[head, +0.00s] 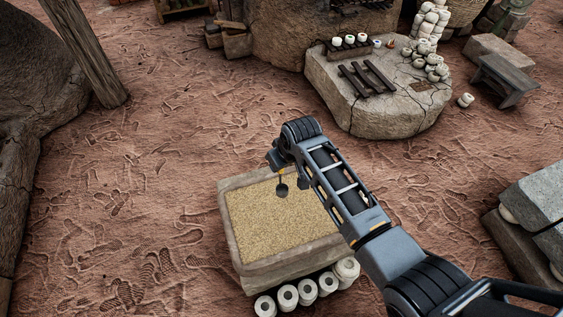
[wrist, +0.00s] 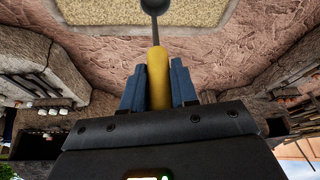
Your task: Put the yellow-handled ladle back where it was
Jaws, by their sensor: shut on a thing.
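The yellow-handled ladle (wrist: 158,78) is in my gripper (wrist: 158,88). In the wrist view its yellow handle stands between the two blue fingers, which are shut on it, and its dark stem and bowl point away toward the top. The finger details are too small to see in the head view.
A large stone slab (head: 395,122) at the back right bears a dark wooden rack (head: 367,78), small pots and pale rolls. Several pale cylinders (head: 287,297) lie at the trough's front. A wooden post (head: 88,55) stands at left. The ground left of the trough is clear.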

